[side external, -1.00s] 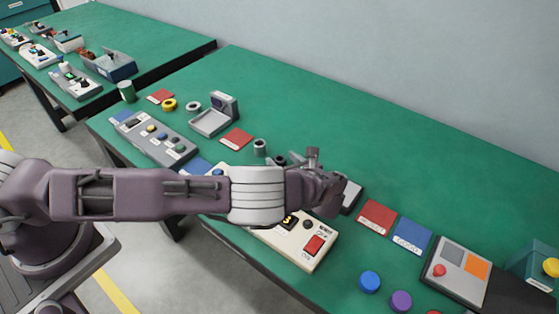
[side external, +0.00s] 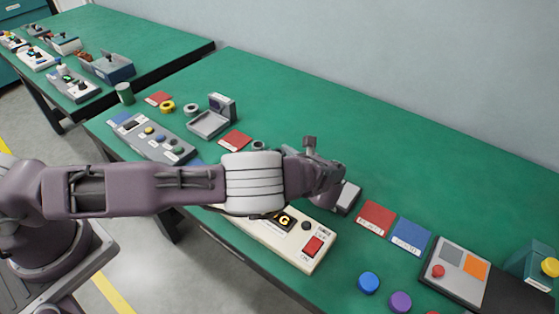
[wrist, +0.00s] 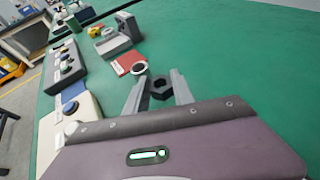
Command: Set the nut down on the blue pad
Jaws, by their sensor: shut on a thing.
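My gripper (wrist: 160,86) is shut on a dark hexagonal nut (wrist: 161,91), which sits between the fingertips in the wrist view. In the side view my wrist hides the fingers and the nut. A blue pad (wrist: 74,92) lies left of the gripper in the wrist view, apart from the nut; in the side view my arm covers most of it. Another blue pad (side external: 410,236) lies at the right in the side view, beside a red pad (side external: 375,217).
A red pad (wrist: 128,62) and a grey ring-shaped part (wrist: 139,68) are just beyond the fingers. A cream device (side external: 300,240) stands under my arm. A grey button panel (side external: 150,138) and a grey stand (side external: 212,120) are left. The green table behind is clear.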

